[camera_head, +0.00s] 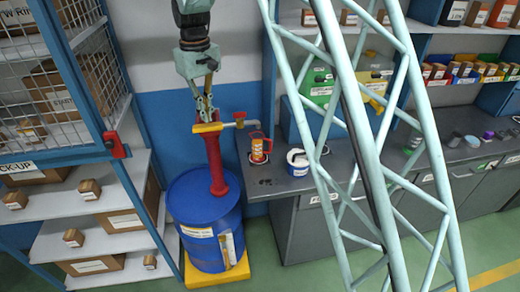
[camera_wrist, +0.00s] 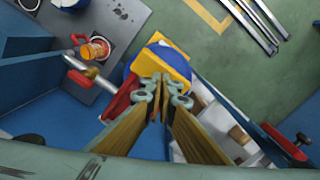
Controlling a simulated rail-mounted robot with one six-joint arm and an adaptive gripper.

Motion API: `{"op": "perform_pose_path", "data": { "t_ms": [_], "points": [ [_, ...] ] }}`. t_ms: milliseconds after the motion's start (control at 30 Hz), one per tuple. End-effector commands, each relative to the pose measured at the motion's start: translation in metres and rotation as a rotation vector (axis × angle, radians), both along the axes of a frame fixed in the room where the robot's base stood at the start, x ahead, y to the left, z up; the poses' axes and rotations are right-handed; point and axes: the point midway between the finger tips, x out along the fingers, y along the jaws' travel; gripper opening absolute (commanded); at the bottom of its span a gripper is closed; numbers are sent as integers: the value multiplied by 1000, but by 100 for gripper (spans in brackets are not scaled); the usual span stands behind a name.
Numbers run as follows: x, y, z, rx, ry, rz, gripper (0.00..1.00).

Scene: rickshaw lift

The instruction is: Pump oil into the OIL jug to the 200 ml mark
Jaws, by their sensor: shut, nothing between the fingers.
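The OIL jug (camera_head: 258,148) is orange-red with a red handle and a pale label. It stands upright on the grey counter, below the end of the pump spout (camera_head: 240,121); its fill level is too small to read. The jug also shows at the upper left of the wrist view (camera_wrist: 97,48). The red hand pump (camera_head: 216,165) rises from the blue drum (camera_head: 204,220), with a yellow piece (camera_head: 207,127) across its top. My gripper (camera_head: 206,116) points down at the pump top, fingers shut and empty. Whether it touches the yellow piece I cannot tell. The fingertips also show in the wrist view (camera_wrist: 161,82).
A white tub (camera_head: 298,162) stands right of the jug on the counter (camera_head: 290,183). A shelf rack (camera_head: 100,235) with boxes and a mesh door with a red latch (camera_head: 117,146) stand close left of the drum. The drum sits on a yellow base (camera_head: 222,273).

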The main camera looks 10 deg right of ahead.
Motion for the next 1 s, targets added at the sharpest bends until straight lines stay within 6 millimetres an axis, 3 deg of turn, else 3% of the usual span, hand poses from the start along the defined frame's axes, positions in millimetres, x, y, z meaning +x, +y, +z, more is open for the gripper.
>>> {"op": "perform_pose_path", "data": {
  "t_ms": [267, 1000],
  "points": [
    [0, 0, 7, 0, -1, 0, 0],
    [0, 0, 58, 0, -1, 0, 0]
  ]
}}
